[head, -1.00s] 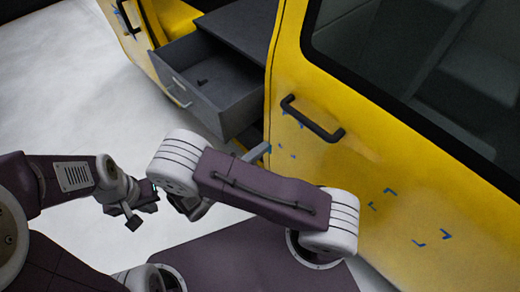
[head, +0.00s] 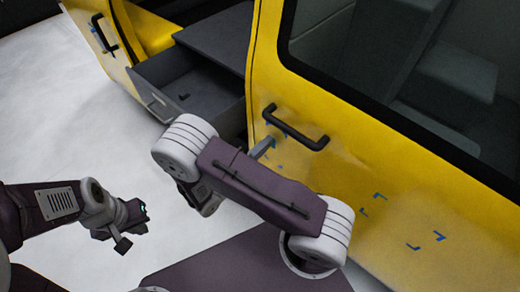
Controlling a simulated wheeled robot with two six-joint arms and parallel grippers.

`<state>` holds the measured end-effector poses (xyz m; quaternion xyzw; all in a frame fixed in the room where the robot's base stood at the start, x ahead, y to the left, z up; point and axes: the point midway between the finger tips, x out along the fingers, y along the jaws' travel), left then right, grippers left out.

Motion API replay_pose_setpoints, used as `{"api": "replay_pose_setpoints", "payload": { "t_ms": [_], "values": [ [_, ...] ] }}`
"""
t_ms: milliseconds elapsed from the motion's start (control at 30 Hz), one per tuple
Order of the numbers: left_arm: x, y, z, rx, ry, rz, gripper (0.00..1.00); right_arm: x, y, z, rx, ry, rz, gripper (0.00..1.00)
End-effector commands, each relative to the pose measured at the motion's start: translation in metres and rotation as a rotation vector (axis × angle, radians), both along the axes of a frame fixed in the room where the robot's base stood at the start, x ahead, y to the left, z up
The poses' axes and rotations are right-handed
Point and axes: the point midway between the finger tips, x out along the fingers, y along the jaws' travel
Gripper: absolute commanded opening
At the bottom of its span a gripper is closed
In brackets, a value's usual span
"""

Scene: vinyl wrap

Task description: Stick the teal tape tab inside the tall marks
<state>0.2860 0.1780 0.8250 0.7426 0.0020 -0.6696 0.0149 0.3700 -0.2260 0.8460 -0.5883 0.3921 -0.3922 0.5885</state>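The yellow door panel (head: 345,170) bears several blue corner marks. One group (head: 380,197) sits on the lower right of the panel. Another group (head: 281,167) is near the black handle, partly hidden by my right arm. I cannot tell which group is the tall one. My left gripper (head: 135,215) is at the left over the white floor, well away from the door. A small teal spot shows at its tip; I cannot tell whether it is the tape tab or a light. My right arm (head: 260,190) crosses in front of the door and hides its gripper's fingers. A pale grey bar (head: 262,147) pokes out behind it towards the door.
A black handle (head: 296,128) sticks out of the door. An open grey drawer (head: 190,105) juts out at its left. Another yellow panel with a handle (head: 104,32) is at the upper left. White floor at the left is clear.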

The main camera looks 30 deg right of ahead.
Motion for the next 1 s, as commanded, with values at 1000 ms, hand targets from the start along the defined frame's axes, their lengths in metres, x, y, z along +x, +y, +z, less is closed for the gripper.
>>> {"api": "replay_pose_setpoints", "payload": {
  "t_ms": [1000],
  "values": [
    [0.0, 0.0, 0.004, 0.0, 0.0, 0.0, 0.0, 0.003, -0.0074, 0.0005, 0.0, 0.001, -0.001, 0.0]
  ]
}}
